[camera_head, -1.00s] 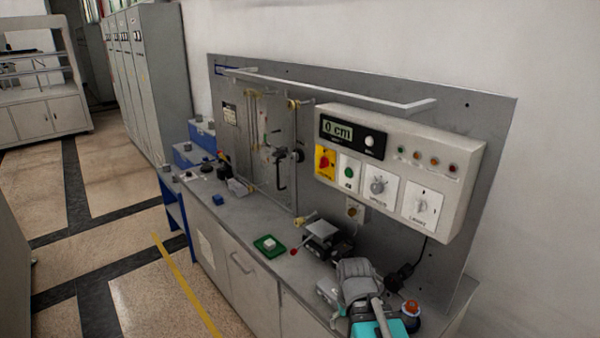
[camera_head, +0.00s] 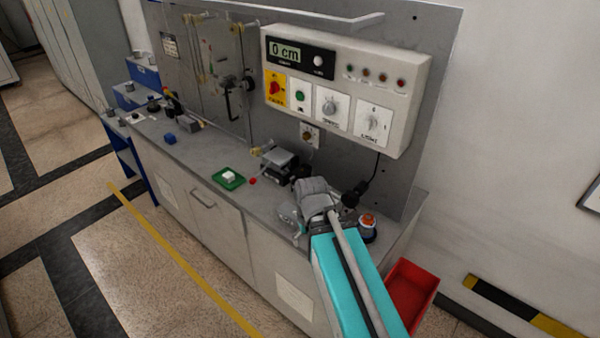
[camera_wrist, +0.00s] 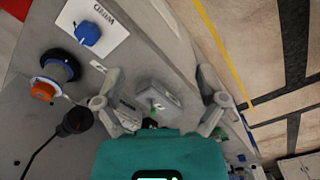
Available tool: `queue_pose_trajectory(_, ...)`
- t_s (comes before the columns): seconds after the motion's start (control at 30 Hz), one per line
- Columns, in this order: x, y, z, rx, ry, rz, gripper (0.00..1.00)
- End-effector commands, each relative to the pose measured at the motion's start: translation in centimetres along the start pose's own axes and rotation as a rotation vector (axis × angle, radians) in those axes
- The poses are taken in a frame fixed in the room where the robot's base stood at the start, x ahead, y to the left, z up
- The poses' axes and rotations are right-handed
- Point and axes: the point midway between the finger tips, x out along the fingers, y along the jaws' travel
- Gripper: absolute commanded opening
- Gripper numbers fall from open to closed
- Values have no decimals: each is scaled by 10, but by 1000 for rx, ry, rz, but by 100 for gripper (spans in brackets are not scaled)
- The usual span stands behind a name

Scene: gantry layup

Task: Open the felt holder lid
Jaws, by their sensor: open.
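A small grey box (camera_wrist: 158,98) with a green mark and a pale label lies between my fingers in the wrist view. It may be the felt holder, but I cannot tell its lid apart from its body. My gripper (camera_wrist: 160,82) is open, with one finger on each side of the box and a gap to each. In the head view my gripper (camera_head: 298,222) is low over the front right part of the bench. It hides most of what lies under it there.
An orange-topped round part (camera_head: 368,222) stands right of my gripper on the bench (camera_head: 190,150). A black device with a metal top (camera_head: 280,160) and a green tray (camera_head: 219,180) lie to the left. A control box (camera_head: 340,90) overhangs behind. A red bin (camera_head: 408,290) stands at right.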

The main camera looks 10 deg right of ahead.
Motion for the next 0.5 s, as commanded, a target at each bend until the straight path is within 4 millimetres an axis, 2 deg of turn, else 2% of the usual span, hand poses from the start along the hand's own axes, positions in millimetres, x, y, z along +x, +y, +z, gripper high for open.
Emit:
queue_pose_trajectory(0.03,0,0,-2,4,2,1,72)
queue_pose_trajectory(0.1,-2,0,-7,17,7,4,59)
queue_pose_trajectory(0.13,-2,0,-10,25,11,6,57)
queue_pose_trajectory(0.27,-7,1,-34,96,37,21,57)
queue_pose_trajectory(0.37,-13,2,-62,184,72,37,57)
queue_pose_trajectory(0.5,-24,3,-114,349,143,57,57)
